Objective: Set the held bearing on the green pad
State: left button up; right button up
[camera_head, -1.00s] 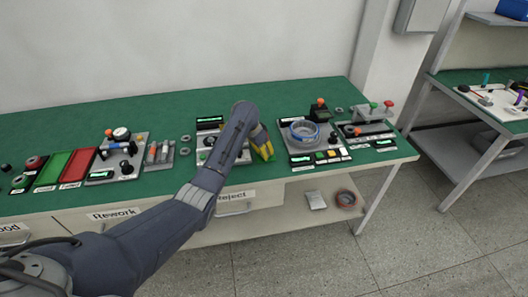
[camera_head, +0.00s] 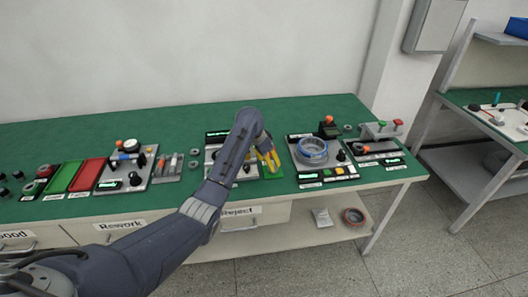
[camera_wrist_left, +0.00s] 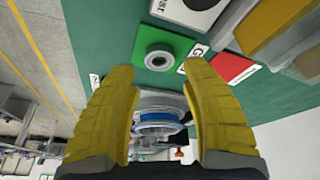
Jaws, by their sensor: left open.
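The green pad (camera_wrist_left: 148,36) lies on the green bench top in the left wrist view. The bearing (camera_wrist_left: 160,50), a small grey ring with a dark centre, sits flat on it. In the head view a strip of the pad (camera_head: 274,174) shows under the fingers, and the bearing is hidden. My left gripper (camera_head: 268,158) is open, its yellow fingers (camera_wrist_left: 158,68) spread apart with the bearing seen between and beyond their tips. I cannot tell how far the tips are from the bearing. My right gripper is not in view.
A red pad (camera_wrist_left: 234,68) lies beside the green one. A fixture with a blue-ringed hub (camera_head: 312,147) stands to the right in the head view. Left are green (camera_head: 63,176) and red (camera_head: 87,176) trays and an instrument stand (camera_head: 127,165). Bare bench runs along the back.

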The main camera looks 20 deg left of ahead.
pick_arm(q)
jog(key=v, duration=0.7)
jog(key=shift+r, duration=0.25)
